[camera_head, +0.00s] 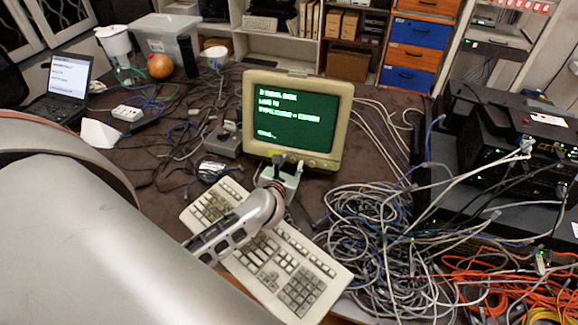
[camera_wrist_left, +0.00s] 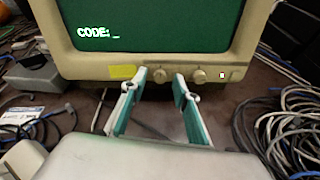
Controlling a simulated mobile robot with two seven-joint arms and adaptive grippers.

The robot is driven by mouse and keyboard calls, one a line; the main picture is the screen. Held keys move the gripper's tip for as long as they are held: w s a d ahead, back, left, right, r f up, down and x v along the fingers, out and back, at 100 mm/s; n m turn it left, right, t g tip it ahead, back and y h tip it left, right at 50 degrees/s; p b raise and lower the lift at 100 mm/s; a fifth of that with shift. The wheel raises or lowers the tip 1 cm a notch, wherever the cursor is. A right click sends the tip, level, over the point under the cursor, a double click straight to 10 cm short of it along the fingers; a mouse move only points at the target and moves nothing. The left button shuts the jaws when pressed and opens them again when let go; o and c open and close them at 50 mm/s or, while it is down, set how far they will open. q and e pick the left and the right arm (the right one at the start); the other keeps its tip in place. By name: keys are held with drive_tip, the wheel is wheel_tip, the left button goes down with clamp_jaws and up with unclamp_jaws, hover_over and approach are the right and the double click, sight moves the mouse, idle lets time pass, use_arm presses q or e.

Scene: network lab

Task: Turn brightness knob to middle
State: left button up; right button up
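A beige monitor (camera_head: 297,118) with a green text screen stands on the table; it also shows in the left wrist view (camera_wrist_left: 155,66). Two small round knobs sit on its lower bezel, a left knob (camera_wrist_left: 160,75) and a right knob (camera_wrist_left: 199,77). I cannot tell which is the brightness knob, as no label is readable. My left gripper (camera_wrist_left: 161,83) is open, its teal-padded fingertips to either side of the left knob in that view. I cannot tell whether they touch it. In the head view the left gripper (camera_head: 277,170) is just below the bezel. My right gripper is not in view.
A beige keyboard (camera_head: 265,250) lies under my left arm. A tangle of grey cables (camera_head: 375,225) lies to the right, and a grey joystick box (camera_head: 225,140) left of the monitor.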

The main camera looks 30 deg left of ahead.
use_arm(q)
drive_tip(key=v, duration=1.2)
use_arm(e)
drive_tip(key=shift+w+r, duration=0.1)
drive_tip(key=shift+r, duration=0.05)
use_arm(q)
drive_tip(key=w+a+f+b, duration=0.1)
drive_tip(key=w, duration=0.2)
drive_tip(key=w+a+f+n+b, duration=0.1)
drive_tip(key=w, duration=0.2)
drive_tip(key=w+a+f+n+b, duration=0.1)
drive_tip(key=w, duration=0.2)
drive_tip(key=shift+w+f+g, duration=0.15)
drive_tip(key=shift+w+g, duration=0.1)
drive_tip(key=shift+g, duration=0.05)
drive_tip(key=shift+w+a+f, duration=0.1)
drive_tip(key=shift+w+a, duration=0.05)
drive_tip(key=shift+w, duration=0.1)
drive_tip(key=shift+w+f, duration=0.1)
drive_tip(key=shift+w, duration=0.1)
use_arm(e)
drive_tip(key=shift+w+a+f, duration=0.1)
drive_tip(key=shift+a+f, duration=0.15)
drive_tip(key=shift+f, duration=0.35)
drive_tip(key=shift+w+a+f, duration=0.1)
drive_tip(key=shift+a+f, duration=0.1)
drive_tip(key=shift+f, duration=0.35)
use_arm(q)
clamp_jaws()
